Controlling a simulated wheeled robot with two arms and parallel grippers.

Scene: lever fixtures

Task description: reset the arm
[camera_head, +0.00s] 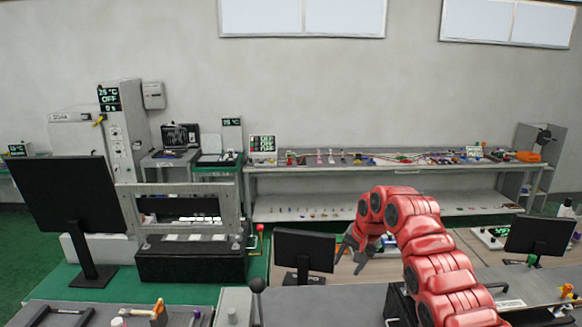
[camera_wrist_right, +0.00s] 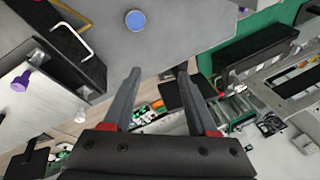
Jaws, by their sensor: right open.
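My right arm (camera_head: 430,250) is red and jointed. It rises from the lower right of the head view and bends over to the left. My right gripper (camera_head: 352,257) hangs at its end, pointing down and left, just right of a small black monitor (camera_head: 304,251). In the right wrist view, my right gripper (camera_wrist_right: 158,85) has its two dark fingers spread apart, with nothing held between them. My left arm and gripper are not in the head view.
A black-knobbed lever (camera_head: 257,287) stands at the front, and a red-knobbed lever (camera_head: 260,229) is beside a black-based frame fixture (camera_head: 192,262). A large monitor (camera_head: 70,195) is left. A long shelf (camera_head: 320,180) runs along the wall. A blue round button (camera_wrist_right: 135,20) shows in the wrist view.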

